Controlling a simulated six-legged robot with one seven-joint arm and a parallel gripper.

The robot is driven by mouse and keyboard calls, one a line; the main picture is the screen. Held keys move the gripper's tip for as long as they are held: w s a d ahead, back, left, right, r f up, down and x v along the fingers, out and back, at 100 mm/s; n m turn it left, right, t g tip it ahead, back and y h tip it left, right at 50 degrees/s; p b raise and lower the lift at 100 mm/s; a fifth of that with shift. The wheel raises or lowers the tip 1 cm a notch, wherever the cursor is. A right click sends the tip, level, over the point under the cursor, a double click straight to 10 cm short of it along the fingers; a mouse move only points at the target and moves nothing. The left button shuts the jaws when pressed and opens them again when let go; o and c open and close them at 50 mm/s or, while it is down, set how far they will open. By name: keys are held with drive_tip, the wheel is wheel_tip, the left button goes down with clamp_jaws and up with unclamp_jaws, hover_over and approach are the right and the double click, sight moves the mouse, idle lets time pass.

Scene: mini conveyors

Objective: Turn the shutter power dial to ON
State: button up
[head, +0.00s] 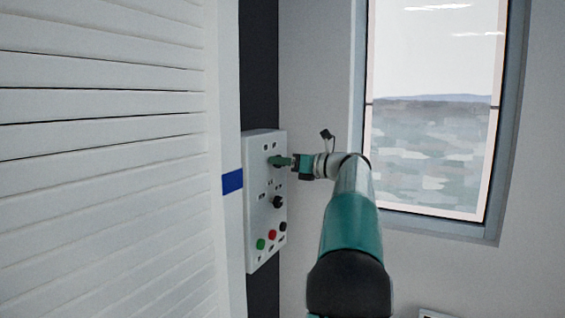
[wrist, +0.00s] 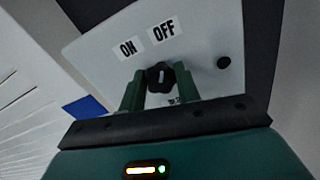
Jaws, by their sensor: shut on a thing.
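A pale control box (head: 253,215) is mounted on the dark strip beside the slatted shutter. My gripper (head: 281,162) reaches it from the right, at its upper part, and hides the dial there in the head view. In the wrist view, the black dial (wrist: 160,77) sits between the two green fingers of my gripper (wrist: 159,90), which are shut on it. An ON label (wrist: 128,48) and an OFF label (wrist: 163,31) are on the panel above the dial in that view. The dial shows a short light mark, roughly upright in the wrist picture; I cannot tell which label it points at.
A lower black knob (head: 278,202) and green (head: 261,244), red (head: 272,235) and black (head: 283,227) buttons are on the same box. The white slatted shutter (head: 105,160) fills the left. A window (head: 435,110) is on the right wall.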

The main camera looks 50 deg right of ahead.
drive_tip(key=shift+n, duration=0.3)
drive_tip(key=n, duration=1.1)
drive_tip(key=shift+s+a+f, duration=0.1)
drive_tip(key=shift+a, duration=0.05)
drive_tip(key=shift+n, duration=0.3)
drive_tip(key=o, duration=1)
drive_tip(key=shift+c, duration=0.2)
drive_tip(key=v, duration=1.3)
drive_tip(key=shift+s, duration=0.35)
